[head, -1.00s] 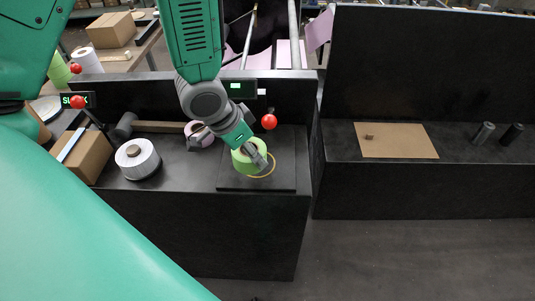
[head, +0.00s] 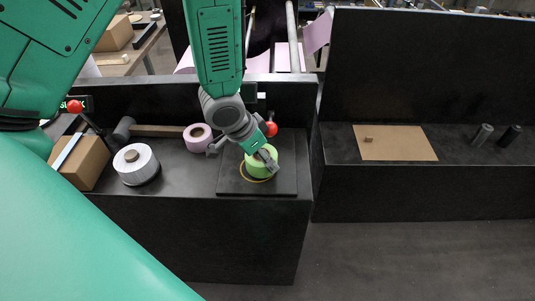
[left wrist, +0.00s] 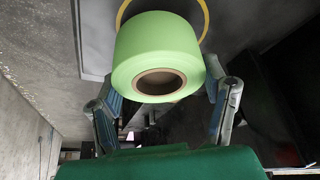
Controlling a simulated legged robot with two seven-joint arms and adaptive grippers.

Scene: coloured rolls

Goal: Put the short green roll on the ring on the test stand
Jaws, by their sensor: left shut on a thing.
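The short green roll (head: 258,168) is in my left gripper (head: 263,158), over the dark square plate of the test stand (head: 230,186). The yellow ring (head: 243,176) on the plate shows at the roll's left and lower edge; the roll hides the rest. In the left wrist view the green roll (left wrist: 150,45) lies between the fingers of my left gripper (left wrist: 166,98), its brown core facing the camera. An arc of the yellow ring (left wrist: 207,18) shows beyond it. I cannot tell whether the roll touches the plate. My right gripper is not in view.
A pink roll (head: 197,139) stands left of the plate, and a white roll (head: 146,169) and a cardboard box (head: 88,166) stand further left. A red ball (head: 271,129) is just behind the gripper. A tan mat (head: 400,145) lies on the right-hand bench.

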